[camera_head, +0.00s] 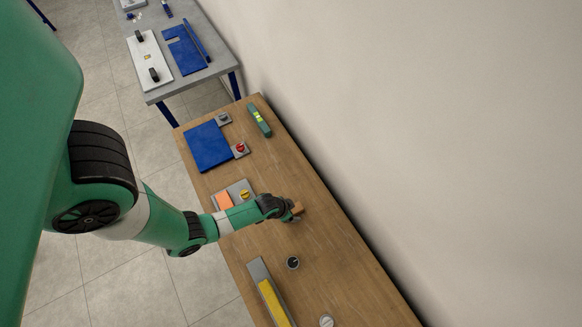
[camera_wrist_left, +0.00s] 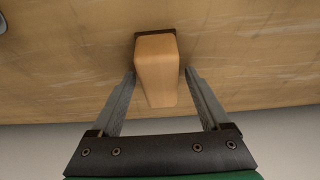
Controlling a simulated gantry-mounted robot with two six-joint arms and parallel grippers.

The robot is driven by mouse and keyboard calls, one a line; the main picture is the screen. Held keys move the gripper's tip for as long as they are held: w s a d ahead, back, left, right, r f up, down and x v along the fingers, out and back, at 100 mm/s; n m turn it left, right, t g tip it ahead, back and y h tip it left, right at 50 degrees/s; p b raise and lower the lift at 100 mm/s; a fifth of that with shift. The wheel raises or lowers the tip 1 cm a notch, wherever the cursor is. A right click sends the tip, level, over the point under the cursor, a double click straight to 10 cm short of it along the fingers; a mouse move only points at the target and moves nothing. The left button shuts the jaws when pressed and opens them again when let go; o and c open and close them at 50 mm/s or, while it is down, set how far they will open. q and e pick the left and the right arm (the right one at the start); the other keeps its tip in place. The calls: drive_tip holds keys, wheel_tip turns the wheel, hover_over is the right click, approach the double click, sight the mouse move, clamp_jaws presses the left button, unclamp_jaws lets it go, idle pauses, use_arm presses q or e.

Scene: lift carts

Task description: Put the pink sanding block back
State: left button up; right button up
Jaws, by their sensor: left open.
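A peach-tan block (camera_wrist_left: 155,72) with a dark base, which looks like the sanding block, is on the wooden table in the left wrist view. In the head view only part of this block (camera_head: 298,208) shows beyond my gripper. My left gripper (camera_head: 291,212) is open, with one finger on each side of the block and a gap visible on both sides. The forearm hides part of that plate. My right gripper is not in view.
A dark round knob (camera_head: 292,263) and a grey tray with a yellow bar (camera_head: 272,300) are nearer. A blue panel (camera_head: 208,146), a red knob (camera_head: 240,148) and a green level (camera_head: 259,119) are farther up. The wall borders the table's right side.

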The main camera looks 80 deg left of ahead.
use_arm(q)
drive_tip(key=shift+r, duration=0.35)
drive_tip(key=p+v, duration=0.5)
drive_tip(key=v, duration=0.6)
drive_tip(key=shift+r+p, duration=0.3)
drive_tip(key=shift+p, duration=0.1)
drive_tip(key=shift+s, duration=0.15)
